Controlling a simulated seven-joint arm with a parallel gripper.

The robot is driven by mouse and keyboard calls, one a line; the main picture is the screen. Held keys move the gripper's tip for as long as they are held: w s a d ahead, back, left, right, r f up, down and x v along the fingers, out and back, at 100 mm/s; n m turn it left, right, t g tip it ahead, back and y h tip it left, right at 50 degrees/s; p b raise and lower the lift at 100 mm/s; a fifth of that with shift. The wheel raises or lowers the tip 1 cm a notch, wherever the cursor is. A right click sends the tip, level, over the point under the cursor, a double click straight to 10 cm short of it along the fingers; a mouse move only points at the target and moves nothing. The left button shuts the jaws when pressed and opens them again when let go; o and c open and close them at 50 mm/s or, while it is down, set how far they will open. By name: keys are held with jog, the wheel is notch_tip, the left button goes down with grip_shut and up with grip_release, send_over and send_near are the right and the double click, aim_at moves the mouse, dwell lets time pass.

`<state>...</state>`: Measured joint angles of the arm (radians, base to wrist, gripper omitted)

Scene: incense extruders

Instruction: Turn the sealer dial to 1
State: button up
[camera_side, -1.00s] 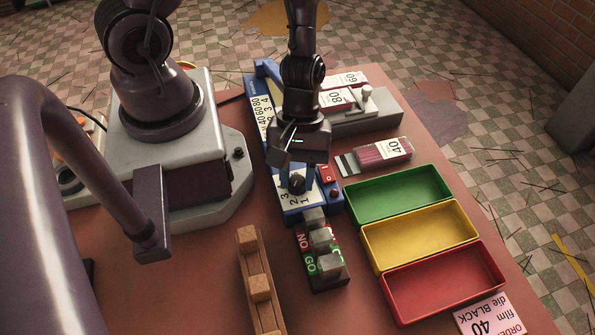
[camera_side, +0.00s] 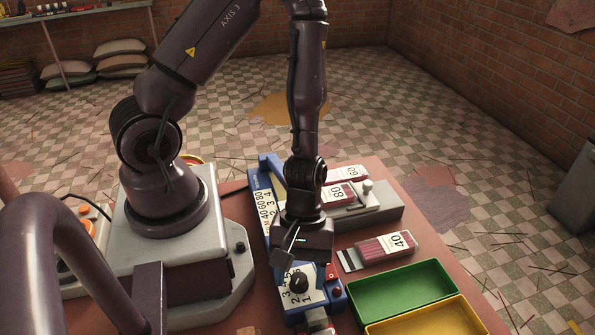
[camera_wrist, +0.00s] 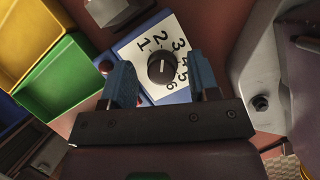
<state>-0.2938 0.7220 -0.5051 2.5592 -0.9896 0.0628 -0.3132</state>
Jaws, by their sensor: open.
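The sealer dial (camera_wrist: 163,68) is a round black knob with a white mark, on a white plate with the numbers 1 to 6 around it. The mark appears to point toward the 2–3 side, but I cannot tell exactly. The dial also shows in the side view (camera_side: 298,282), at the near end of the blue sealer (camera_side: 262,190). My gripper (camera_wrist: 161,64) is open and empty, with its blue fingers on either side of the dial in the wrist view. In the side view it is over the sealer, just behind the dial; whether it touches the knob is unclear.
A red switch (camera_side: 331,271) sits right beside the dial. A green tray (camera_side: 402,291) and a yellow tray (camera_side: 430,318) stand to the right. A pack labelled 40 (camera_side: 385,248) lies behind them. A grey block (camera_side: 385,210) stands farther back.

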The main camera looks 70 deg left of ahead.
jog(key=m+g+y, duration=0.1)
jog(key=m, duration=0.6)
jog(key=shift+d+g+y, duration=0.1)
jog(key=shift+g+y, duration=0.3)
jog(key=m+y, duration=0.1)
jog(key=m, duration=0.3)
jog(key=shift+d+m+g+y, duration=0.1)
jog(key=shift+m+g+y, duration=0.3)
jog(key=m+y, duration=0.1)
jog(key=m, duration=0.2)
jog(key=v, duration=1.4)
jog(key=s+a+r+t, duration=0.1)
jog(key=a+r+t, duration=0.3)
jog(key=r, duration=0.3)
jog(key=s+a+r+t, duration=0.2)
jog(key=a+r+t, duration=0.3)
jog(key=r, duration=0.3)
jog(key=shift+s+a+r+n+h, duration=0.2)
jog(key=shift+s+a+n+h, duration=0.1)
jog(key=shift+a, duration=0.55)
